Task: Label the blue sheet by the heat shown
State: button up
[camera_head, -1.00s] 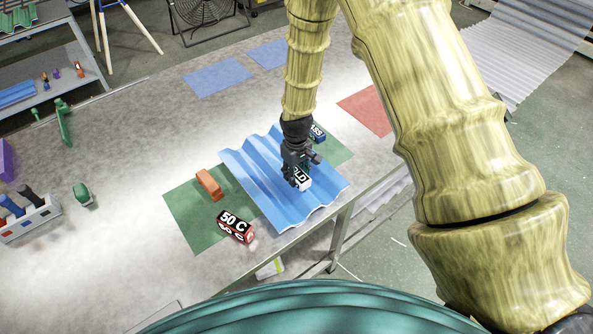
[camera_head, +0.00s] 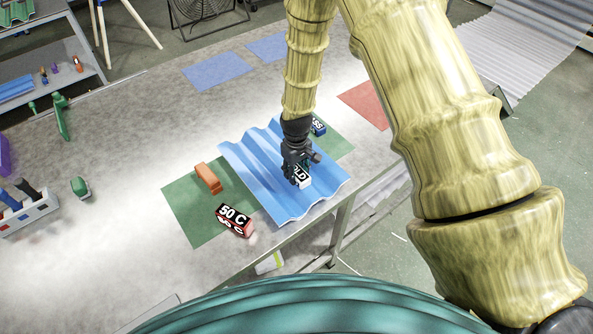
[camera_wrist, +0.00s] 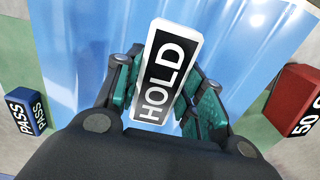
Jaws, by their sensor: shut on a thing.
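The blue corrugated sheet (camera_head: 258,160) lies on the table across a green mat (camera_head: 190,218). My gripper (camera_head: 298,178) is shut on a white block with a black HOLD label (camera_wrist: 168,75), over the sheet's right part; I cannot tell whether the block touches the sheet. The red block reading 50 C (camera_head: 234,220) sits on the green mat beside the sheet's lower left edge, and it also shows in the wrist view (camera_wrist: 293,103).
An orange block (camera_head: 208,178) sits on the mat left of the sheet. Two blue mats (camera_head: 218,71) and a red mat (camera_head: 364,104) lie bare. A grey caddy (camera_head: 30,214), a green object (camera_head: 80,187) and a green tool (camera_head: 61,117) stand at the left.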

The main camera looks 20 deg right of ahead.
jog(key=shift+f, duration=0.15)
jog(key=o, duration=1.1)
notch_tip(320, 180, up, 12)
